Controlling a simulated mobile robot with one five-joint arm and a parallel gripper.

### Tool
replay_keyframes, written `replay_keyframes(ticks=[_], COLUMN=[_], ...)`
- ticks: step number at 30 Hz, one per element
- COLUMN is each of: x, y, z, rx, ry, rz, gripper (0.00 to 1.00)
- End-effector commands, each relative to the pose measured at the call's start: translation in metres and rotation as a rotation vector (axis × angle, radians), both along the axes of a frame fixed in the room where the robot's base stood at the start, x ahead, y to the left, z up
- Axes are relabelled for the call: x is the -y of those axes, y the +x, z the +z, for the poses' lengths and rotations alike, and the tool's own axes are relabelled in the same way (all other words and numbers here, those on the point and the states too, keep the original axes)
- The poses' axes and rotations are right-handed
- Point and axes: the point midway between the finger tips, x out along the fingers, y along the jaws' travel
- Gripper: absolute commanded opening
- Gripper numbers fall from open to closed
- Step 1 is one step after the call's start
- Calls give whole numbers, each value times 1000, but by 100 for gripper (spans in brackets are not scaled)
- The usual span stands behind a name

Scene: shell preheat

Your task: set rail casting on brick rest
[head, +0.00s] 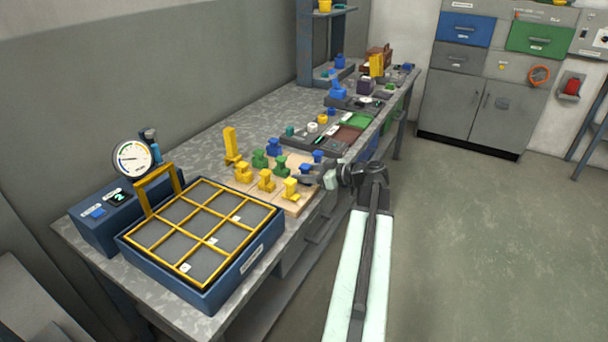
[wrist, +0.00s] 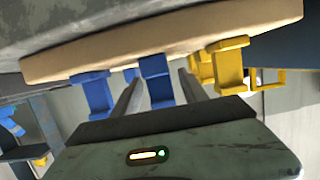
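Several blue, green and yellow castings stand on a tan board (head: 294,207) on the bench. I cannot tell which one is the rail casting, nor surely which surface is the brick rest. My gripper (head: 306,173) is at the board's right edge, beside blue castings (head: 318,156). In the wrist view, my gripper (wrist: 158,92) is open, its two fingers on either side of a blue casting (wrist: 155,78). Contact with it is not visible. Another blue casting (wrist: 93,94) is on the left and a yellow casting (wrist: 228,68) on the right.
A blue tray (head: 246,264) with a yellow grid stands at the near bench end, beside a blue box (head: 98,222) and a round gauge (head: 132,158). A tall yellow casting (head: 231,145) stands behind the board. Small trays and parts fill the far bench. The floor to the right is clear.

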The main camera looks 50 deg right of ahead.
Motion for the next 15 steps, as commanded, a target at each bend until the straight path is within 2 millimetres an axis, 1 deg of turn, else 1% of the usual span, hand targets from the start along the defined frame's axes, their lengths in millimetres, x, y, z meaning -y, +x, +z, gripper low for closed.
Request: replay_keyframes(ticks=[2, 4, 5, 8, 15], x=[0, 0, 1, 5, 19], y=[0, 0, -3, -21, -77], z=[1, 6, 6, 13, 31], rx=[0, 0, 0, 0, 0], ry=[0, 0, 0, 0, 0], rz=[0, 1, -1, -2, -2], gripper=[51, 51, 51, 51, 51])
